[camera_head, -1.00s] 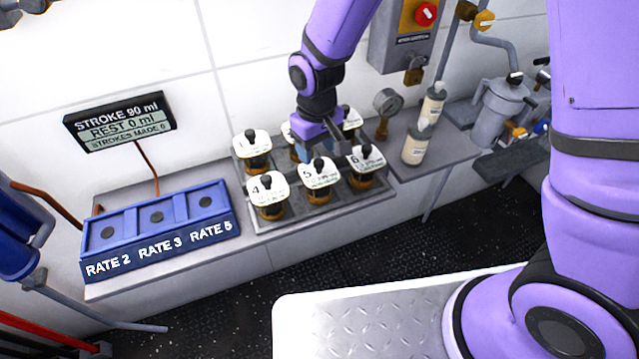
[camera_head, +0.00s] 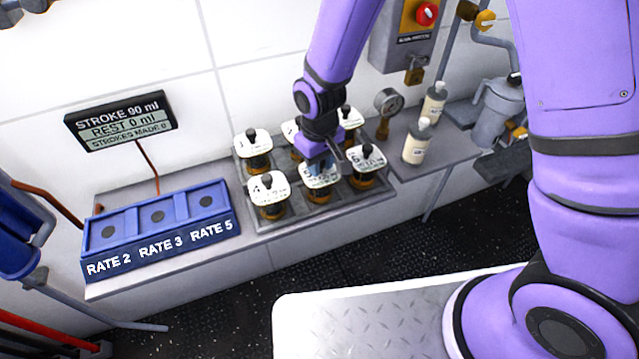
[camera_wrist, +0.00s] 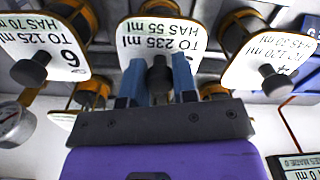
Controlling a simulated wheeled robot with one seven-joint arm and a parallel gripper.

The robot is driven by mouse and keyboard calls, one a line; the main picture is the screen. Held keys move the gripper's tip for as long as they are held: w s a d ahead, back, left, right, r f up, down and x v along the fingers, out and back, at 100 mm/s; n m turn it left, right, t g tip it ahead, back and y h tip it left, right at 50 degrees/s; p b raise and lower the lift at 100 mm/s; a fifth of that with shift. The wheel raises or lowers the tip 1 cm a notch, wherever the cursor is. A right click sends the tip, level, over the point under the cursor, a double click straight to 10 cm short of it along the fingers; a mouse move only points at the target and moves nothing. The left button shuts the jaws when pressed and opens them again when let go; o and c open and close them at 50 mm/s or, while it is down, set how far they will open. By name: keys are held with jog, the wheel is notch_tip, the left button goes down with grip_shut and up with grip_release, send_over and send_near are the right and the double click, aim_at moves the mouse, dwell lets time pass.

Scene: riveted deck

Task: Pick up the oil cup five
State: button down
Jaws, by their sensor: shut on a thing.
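Oil cup five (camera_head: 320,183) stands in the front middle place of the grey tray (camera_head: 290,222), between cup four (camera_head: 268,192) and cup six (camera_head: 366,162). It has a white label plate, a dark knob and an amber body. My gripper (camera_head: 320,164) is over it from above, its blue fingers shut on the knob. In the wrist view the fingers (camera_wrist: 160,80) close on both sides of the dark knob; the label (camera_wrist: 160,38) reads upside down "TO 235 ml HAS 55 ml". The cup still sits in the tray as far as I can tell.
Cup one (camera_head: 253,145) and two more cups stand in the back row. A blue rack (camera_head: 160,262) marked RATE 2, RATE 3 and RATE 5 lies at left, below a display (camera_head: 120,120). Two bottles (camera_head: 417,145) and a gauge (camera_head: 388,101) are at right.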

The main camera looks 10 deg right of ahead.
jog(key=shift+r, duration=0.15)
jog(key=shift+r, duration=0.25)
notch_tip(320, 180, up, 3)
jog(key=shift+r, duration=0.1)
jog(key=s+a+r, duration=0.1)
jog(key=s, duration=1.5)
